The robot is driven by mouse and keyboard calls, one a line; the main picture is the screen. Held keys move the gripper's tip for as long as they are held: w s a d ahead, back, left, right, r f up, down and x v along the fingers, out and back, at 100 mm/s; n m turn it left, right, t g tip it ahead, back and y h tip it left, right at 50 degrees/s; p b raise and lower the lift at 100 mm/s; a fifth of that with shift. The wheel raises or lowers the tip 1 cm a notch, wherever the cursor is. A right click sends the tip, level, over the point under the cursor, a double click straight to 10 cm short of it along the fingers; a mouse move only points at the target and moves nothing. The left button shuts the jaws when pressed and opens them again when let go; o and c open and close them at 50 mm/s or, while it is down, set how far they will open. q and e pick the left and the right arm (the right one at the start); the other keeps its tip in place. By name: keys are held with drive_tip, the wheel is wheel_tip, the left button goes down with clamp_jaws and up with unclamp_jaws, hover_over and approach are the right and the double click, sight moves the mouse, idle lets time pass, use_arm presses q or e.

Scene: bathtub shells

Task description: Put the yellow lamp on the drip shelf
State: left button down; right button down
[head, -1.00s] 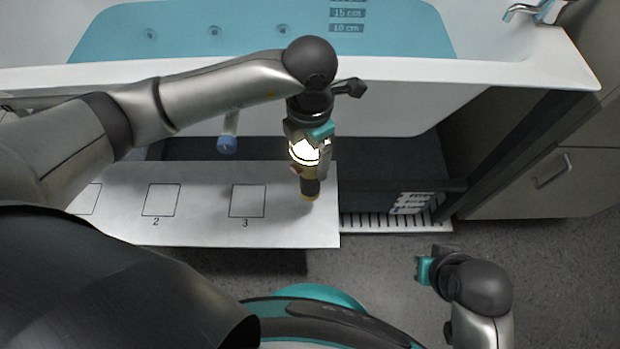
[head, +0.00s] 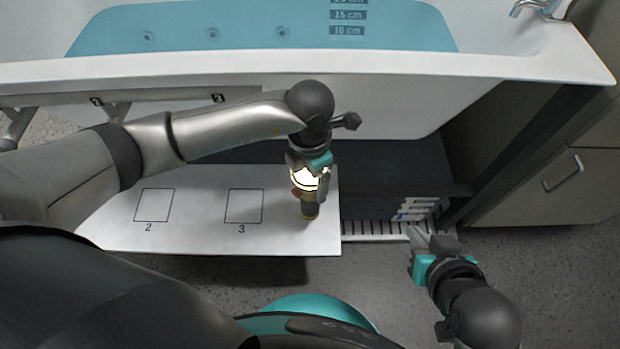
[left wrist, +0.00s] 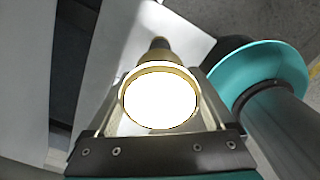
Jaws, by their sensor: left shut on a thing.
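The yellow lamp (head: 309,205) is a slim torch, upright, with its glowing end up. My left gripper (head: 309,180) is shut on it, near the right end of the white board. In the left wrist view the lamp's bright round lens (left wrist: 160,98) and brass rim sit between the fingers, with the body running away below. I cannot tell whether its foot touches the board. The slatted white strip (head: 372,229), which looks like the drip shelf, lies right of the board. My right gripper (head: 430,242) is at its front right edge; its opening is unclear.
The white board (head: 190,235) has outlined squares marked 2 and 3. A white slatted piece (head: 418,208) stands at the strip's right end. The bathtub rim (head: 420,66) runs behind, and a cabinet (head: 545,185) stands right. Most of the strip is bare.

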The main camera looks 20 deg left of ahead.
drive_tip(key=shift+w+a, duration=0.1)
use_arm(q)
drive_tip(key=shift+f, duration=0.15)
unclamp_jaws()
use_arm(e)
drive_tip(key=shift+w+a+t, duration=0.1)
drive_tip(key=shift+a+t, duration=0.05)
drive_tip(key=shift+t, duration=0.15)
use_arm(q)
drive_tip(key=shift+r+p, duration=0.35)
drive_tip(key=shift+r, duration=0.35)
wheel_tip(320, 180, up, 4)
drive_tip(key=shift+r+p, duration=0.2)
drive_tip(key=shift+p, duration=0.95)
use_arm(e)
drive_tip(key=s+d+g+h, duration=0.2)
drive_tip(key=s+d+g, duration=0.2)
drive_tip(key=d, duration=0.1)
use_arm(q)
wheel_tip(320, 180, up, 5)
drive_tip(key=shift+f+p, duration=0.1)
drive_tip(key=shift+p, duration=1.05)
drive_tip(key=shift+r+p, duration=0.3)
drive_tip(key=shift+r, duration=0.55)
use_arm(e)
wheel_tip(320, 180, down, 7)
drive_tip(key=g, duration=0.1)
drive_tip(key=shift+s, duration=0.35)
